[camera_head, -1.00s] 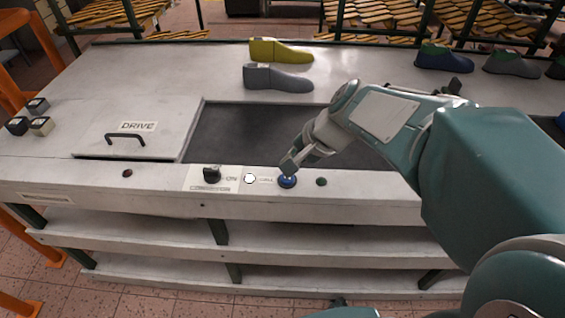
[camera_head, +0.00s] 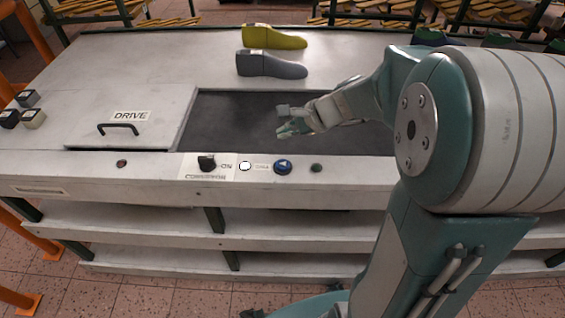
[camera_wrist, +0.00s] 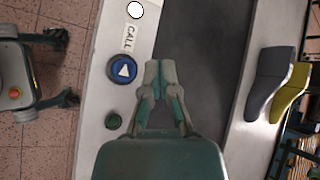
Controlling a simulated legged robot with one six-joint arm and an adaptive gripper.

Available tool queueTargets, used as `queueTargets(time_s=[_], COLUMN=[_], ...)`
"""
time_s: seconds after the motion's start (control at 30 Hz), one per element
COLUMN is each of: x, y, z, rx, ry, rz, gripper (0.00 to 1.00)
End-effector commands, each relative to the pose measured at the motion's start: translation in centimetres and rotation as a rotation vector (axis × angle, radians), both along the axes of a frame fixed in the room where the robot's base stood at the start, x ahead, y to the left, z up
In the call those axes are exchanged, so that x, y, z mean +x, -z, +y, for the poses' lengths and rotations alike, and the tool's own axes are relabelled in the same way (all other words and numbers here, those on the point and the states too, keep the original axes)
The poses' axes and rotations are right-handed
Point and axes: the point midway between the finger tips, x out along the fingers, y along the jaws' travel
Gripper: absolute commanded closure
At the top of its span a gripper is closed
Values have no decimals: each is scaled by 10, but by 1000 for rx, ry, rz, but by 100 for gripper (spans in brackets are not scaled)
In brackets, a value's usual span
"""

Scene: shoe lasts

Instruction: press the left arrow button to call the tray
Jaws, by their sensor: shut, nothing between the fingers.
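The blue arrow button (camera_head: 283,167) sits on the front panel of the white table, beside a CALL label (camera_head: 262,167). In the wrist view the blue button (camera_wrist: 123,69) shows a white arrow and stands free, left of my gripper. My gripper (camera_head: 284,121) is shut and empty, above the dark belt and behind the button, apart from it. In the wrist view my gripper (camera_wrist: 160,68) points up the picture with its fingertips together. No tray shows in these frames.
A black knob (camera_head: 207,162), a white button (camera_head: 245,166) and a green button (camera_head: 316,168) are on the same panel. A yellow last (camera_head: 275,38) and a grey last (camera_head: 270,65) stand behind the dark belt (camera_head: 230,125). The DRIVE lid (camera_head: 110,130) is at left.

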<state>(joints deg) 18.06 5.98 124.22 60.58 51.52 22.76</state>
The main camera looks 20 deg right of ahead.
Motion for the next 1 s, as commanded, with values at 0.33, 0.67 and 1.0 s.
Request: queueTargets(time_s=[0.33, 0.67, 1.0], x=[-1, -1, -1], y=[45, 77, 80], z=[0, 0, 0], rx=[1, 0, -2], ry=[1, 0, -1], rz=[6, 4, 1], gripper=[100, 100, 100])
